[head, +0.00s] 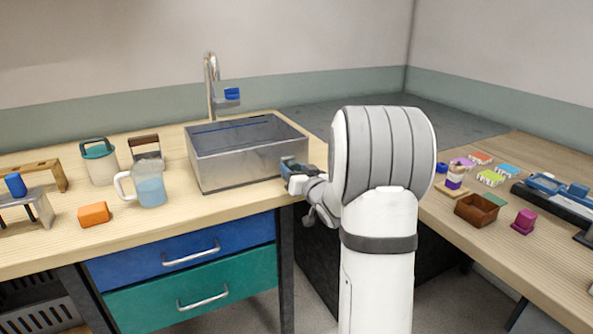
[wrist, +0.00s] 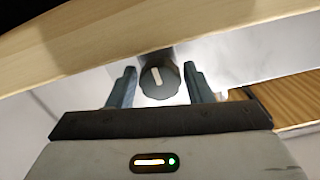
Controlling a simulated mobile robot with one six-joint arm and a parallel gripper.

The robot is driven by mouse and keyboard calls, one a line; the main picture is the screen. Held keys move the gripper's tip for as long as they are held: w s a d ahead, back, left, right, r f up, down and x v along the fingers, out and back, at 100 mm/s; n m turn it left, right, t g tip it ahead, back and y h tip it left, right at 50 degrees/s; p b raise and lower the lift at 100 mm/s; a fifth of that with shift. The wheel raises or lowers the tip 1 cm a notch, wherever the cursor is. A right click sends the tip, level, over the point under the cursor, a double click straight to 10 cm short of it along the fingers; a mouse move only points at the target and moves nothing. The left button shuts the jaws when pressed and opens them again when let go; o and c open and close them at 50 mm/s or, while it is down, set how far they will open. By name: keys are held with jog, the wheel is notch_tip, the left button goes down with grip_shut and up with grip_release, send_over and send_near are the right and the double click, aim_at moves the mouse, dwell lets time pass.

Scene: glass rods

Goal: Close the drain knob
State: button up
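The drain knob (wrist: 160,80) shows in the wrist view as a dark round knob with a white mark that stands nearly upright with a slight tilt. My gripper (wrist: 160,86) is open, with one finger on each side of the knob and a visible gap to it on both sides. In the head view, my gripper (head: 292,172) is at the right front corner of the metal sink basin (head: 240,172). The knob is hidden there by my arm.
A faucet (head: 211,85) stands behind the basin. A pitcher (head: 150,187), an orange block (head: 93,214) and a lidded jar (head: 101,165) stand left on the wooden counter. A brown box (head: 476,211) and several small items sit on the right table.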

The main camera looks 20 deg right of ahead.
jog(key=c, duration=0.6)
jog(key=shift+d, duration=0.25)
jog(key=shift+c, duration=0.3)
jog(key=shift+a, duration=0.2)
jog(key=shift+r+m+p, duration=0.15)
jog(key=shift+m+p, duration=0.45)
jog(key=shift+m, duration=0.4)
jog(key=m+p, duration=0.1)
jog(key=m, duration=0.2)
jog(key=shift+m+p, duration=0.3)
jog(key=shift+p, duration=0.05)
jog(key=m+p, duration=0.1)
jog(key=m, duration=0.2)
jog(key=shift+a+m+p, duration=0.1)
jog(key=shift+m+p, duration=0.2)
jog(key=shift+p, duration=0.1)
jog(key=m+p, duration=0.2)
jog(key=m, duration=0.3)
jog(key=shift+p, duration=0.3)
jog(key=shift+m+p, duration=0.7)
jog(key=shift+m, duration=1.2)
